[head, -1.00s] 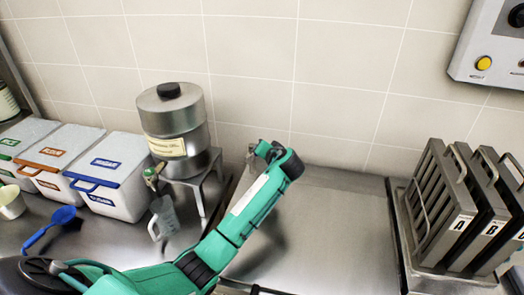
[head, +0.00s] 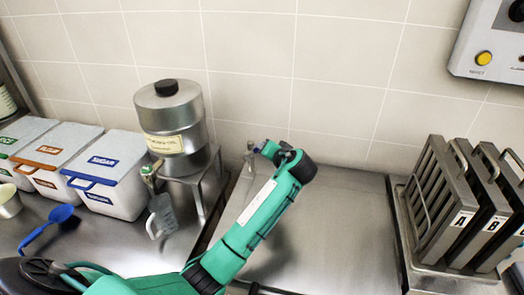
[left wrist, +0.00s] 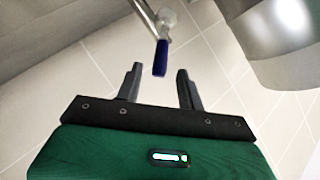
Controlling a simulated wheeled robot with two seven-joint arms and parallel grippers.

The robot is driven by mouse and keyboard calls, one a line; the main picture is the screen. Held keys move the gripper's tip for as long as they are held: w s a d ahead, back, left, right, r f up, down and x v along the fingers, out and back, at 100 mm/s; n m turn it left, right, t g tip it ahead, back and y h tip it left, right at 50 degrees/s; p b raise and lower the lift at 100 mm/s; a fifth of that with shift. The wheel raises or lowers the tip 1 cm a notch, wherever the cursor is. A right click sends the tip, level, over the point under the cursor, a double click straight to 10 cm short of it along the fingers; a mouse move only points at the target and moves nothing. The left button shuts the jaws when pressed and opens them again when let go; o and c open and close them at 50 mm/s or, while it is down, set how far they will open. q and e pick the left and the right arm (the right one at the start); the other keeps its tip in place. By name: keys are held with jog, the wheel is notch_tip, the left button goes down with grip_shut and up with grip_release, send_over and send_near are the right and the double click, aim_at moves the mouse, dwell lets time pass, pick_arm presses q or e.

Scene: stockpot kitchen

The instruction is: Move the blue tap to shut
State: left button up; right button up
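The blue tap's lever (left wrist: 160,58) shows in the left wrist view as a short dark-blue handle below a pale metal body (left wrist: 166,17). It lies just beyond and between the fingertips of my left gripper (left wrist: 159,70), which is open with nothing held. In the head view my left arm reaches to the back of the counter, its hand beside a grey metal spout (head: 250,157). The hand and wrist hide most of the tap there. I cannot tell whether the fingers touch the lever. My right gripper is not in view.
A steel urn (head: 172,125) on a stand, with its own small tap (head: 149,175) and a clear jug (head: 160,216), stands left of my arm. Lidded bins (head: 118,165) are further left. A rack of lettered panels (head: 445,200) stands right. The counter (head: 340,220) between is clear.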

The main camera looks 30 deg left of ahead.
pick_arm(q)
jog(key=b+v, duration=0.1)
jog(key=v, duration=0.7)
